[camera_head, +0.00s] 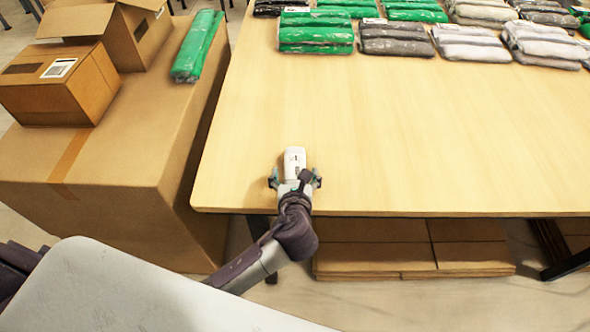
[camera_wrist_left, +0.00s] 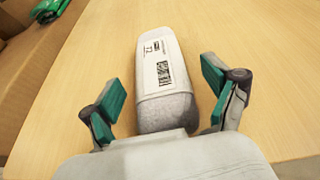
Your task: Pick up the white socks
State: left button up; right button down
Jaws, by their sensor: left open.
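The white socks (camera_head: 295,158) lie on the table near its front edge, as a small pale bundle with a label. In the left wrist view the socks (camera_wrist_left: 167,75) have a white band with a barcode and a greyish lower end. My left gripper (camera_head: 295,180) is open at the near end of the socks. In the left wrist view its green-padded fingers (camera_wrist_left: 165,95) stand on both sides of the socks, with a gap on each side. The palm hides the nearest end of the socks. My right gripper is not in view.
The wooden table (camera_head: 400,140) is bare around the socks. Packed green garments (camera_head: 316,35), grey garments (camera_head: 397,40) and white garments (camera_head: 470,45) line its back. A large carton (camera_head: 110,150) with smaller boxes (camera_head: 60,85) and a green package (camera_head: 198,45) stands left.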

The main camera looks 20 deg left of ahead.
pick_arm(q)
jog(key=x, duration=0.2)
jog(key=shift+w+f, duration=0.2)
jog(key=shift+w, duration=0.1)
jog(key=shift+s, duration=0.1)
jog(key=c, duration=1.2)
jog(key=shift+c, duration=0.2)
